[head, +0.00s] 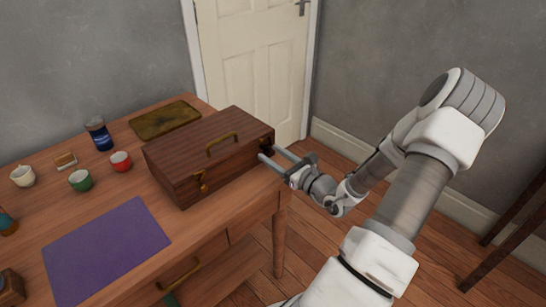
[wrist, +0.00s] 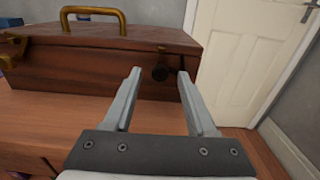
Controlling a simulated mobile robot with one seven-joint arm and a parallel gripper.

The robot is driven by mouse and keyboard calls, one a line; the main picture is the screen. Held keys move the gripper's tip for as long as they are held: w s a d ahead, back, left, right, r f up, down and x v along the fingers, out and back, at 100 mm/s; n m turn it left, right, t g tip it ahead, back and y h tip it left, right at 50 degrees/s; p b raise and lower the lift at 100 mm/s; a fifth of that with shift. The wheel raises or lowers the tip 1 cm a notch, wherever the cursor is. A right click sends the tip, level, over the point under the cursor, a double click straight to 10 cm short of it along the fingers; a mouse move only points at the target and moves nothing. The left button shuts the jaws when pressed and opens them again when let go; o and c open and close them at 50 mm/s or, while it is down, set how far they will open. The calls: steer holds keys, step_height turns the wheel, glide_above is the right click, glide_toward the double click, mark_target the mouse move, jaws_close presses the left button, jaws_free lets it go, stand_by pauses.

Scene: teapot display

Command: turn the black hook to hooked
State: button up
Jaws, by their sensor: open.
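A dark wooden box (head: 195,160) with a brass handle on its lid stands closed on the table. The black hook (wrist: 161,72) is on the right part of the box's front in the wrist view, just beyond and between my fingertips. It is small and dark there, and I cannot tell how it is turned. In the head view it is a dark spot (head: 265,150) near the box's right end. My gripper (head: 267,153) is open and empty, its two fingers pointing at the box. It also fills the lower wrist view (wrist: 158,75). A brass latch (head: 203,184) sits on the box's front left.
A purple mat (head: 106,248) lies at the table's front left. A green cup (head: 81,180), a red cup (head: 121,161), a cream mug (head: 22,176) and a dark blue tin (head: 99,135) stand left of the box. A brown tray (head: 165,119) lies behind. The table's right edge is near my gripper.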

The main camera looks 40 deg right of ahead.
steer(key=shift+w, duration=0.15)
jaws_close()
steer(key=shift+n, duration=0.3)
steer(key=n, duration=0.2)
steer(key=shift+f+n+b, duration=0.1)
steer(key=shift+n+b, duration=0.25)
steer(key=shift+n, duration=0.05)
steer(key=n+b, duration=0.2)
steer(key=n, duration=0.1)
steer(key=shift+f+n, duration=0.1)
steer(key=shift+n, duration=0.2)
steer(key=n+b, duration=0.5)
steer(key=b, duration=0.1)
steer(key=shift+n, duration=0.4)
steer(key=shift+r, duration=0.2)
